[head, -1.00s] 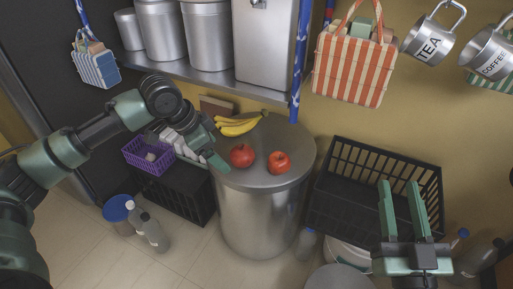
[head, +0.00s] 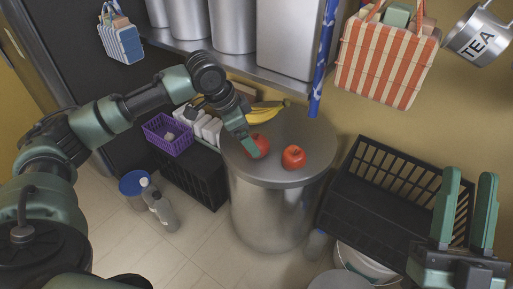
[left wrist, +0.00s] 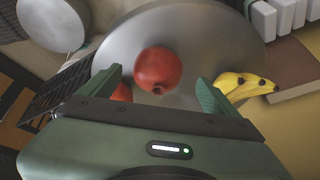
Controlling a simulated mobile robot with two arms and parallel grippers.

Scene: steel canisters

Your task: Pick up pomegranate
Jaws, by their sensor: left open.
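A dark red round fruit, apparently the pomegranate (head: 262,144), sits on a round steel canister lid (head: 314,177). In the left wrist view the pomegranate (left wrist: 158,68) shows whole, with a small crown-like nub, and lies between and beyond the open fingertips of my left gripper (left wrist: 159,82). In the head view my left gripper (head: 247,143) partly covers it; contact cannot be told. A second, orange-red fruit (head: 293,157) sits to its right; in the left wrist view a finger partly hides it. My right gripper (head: 469,178) is open and empty at lower right.
Bananas (head: 267,108) lie at the back of the lid. A black crate (head: 362,200) stands right of the canister, and a purple basket (head: 168,146) is at left. A shelf with steel canisters (head: 234,25) and a striped bag (head: 385,60) are behind.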

